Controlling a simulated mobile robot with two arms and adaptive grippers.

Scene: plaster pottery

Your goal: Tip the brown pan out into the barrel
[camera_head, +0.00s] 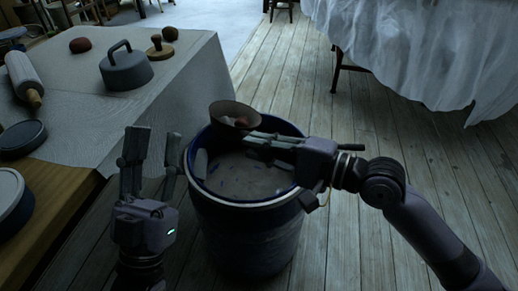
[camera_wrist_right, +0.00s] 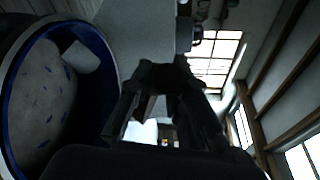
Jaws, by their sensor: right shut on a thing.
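The brown pan (camera_head: 226,110) is in the head view, tilted over the far rim of the dark blue barrel (camera_head: 250,235). A small reddish-brown lump (camera_head: 241,122) shows at its opening. My right gripper (camera_head: 252,142) reaches in from the right over the barrel and is shut on the pan. Its fingers are dark in the right wrist view, where the pan is hard to make out. The barrel's blue rim (camera_wrist_right: 103,60) shows at the left there. The barrel holds greyish material with blue flecks and a pale piece. My left gripper (camera_head: 150,150) is open and empty, left of the barrel.
A white-draped table (camera_head: 420,45) stands back right. The plank floor right of the barrel is clear.

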